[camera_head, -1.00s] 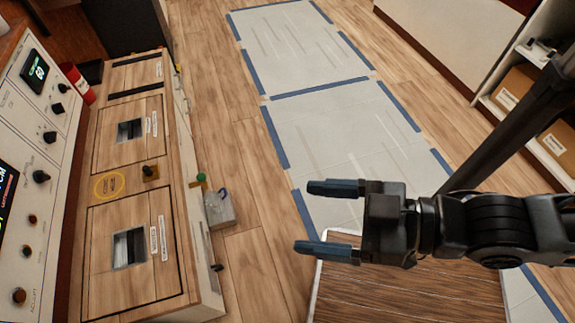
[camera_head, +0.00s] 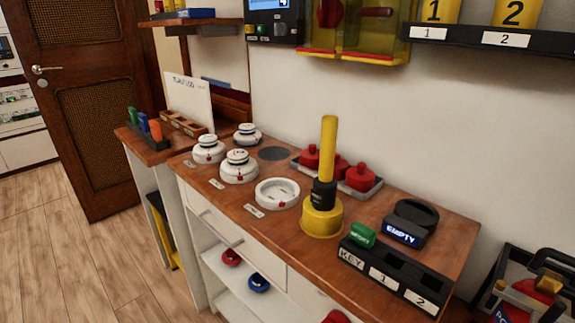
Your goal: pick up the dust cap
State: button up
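Nothing in view is labelled as the dust cap. Several red knobbed pieces, possibly caps, sit in a grey tray (camera_head: 372,190) at the back of the wooden counter (camera_head: 290,244); one red piece (camera_head: 359,177) is at its right end. A red cap-like piece (camera_head: 231,257) and a blue one (camera_head: 258,282) lie on the white shelves below, with part of another red piece (camera_head: 336,317) at the bottom edge. I cannot tell which of these is the dust cap. My gripper is not in view.
White detectors (camera_head: 239,167) and an open round base (camera_head: 277,193) stand on the counter's left half. A tall yellow tool (camera_head: 323,180) rises mid-counter. A black key rack (camera_head: 395,275) holds a green piece (camera_head: 362,235). Open floor (camera_head: 80,250) lies left.

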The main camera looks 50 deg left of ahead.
aim_at(361, 178)
jog(key=u, duration=1.15)
jog(key=i+z, duration=0.4)
jog(key=k+l, duration=0.05)
jog(key=k, duration=0.05)
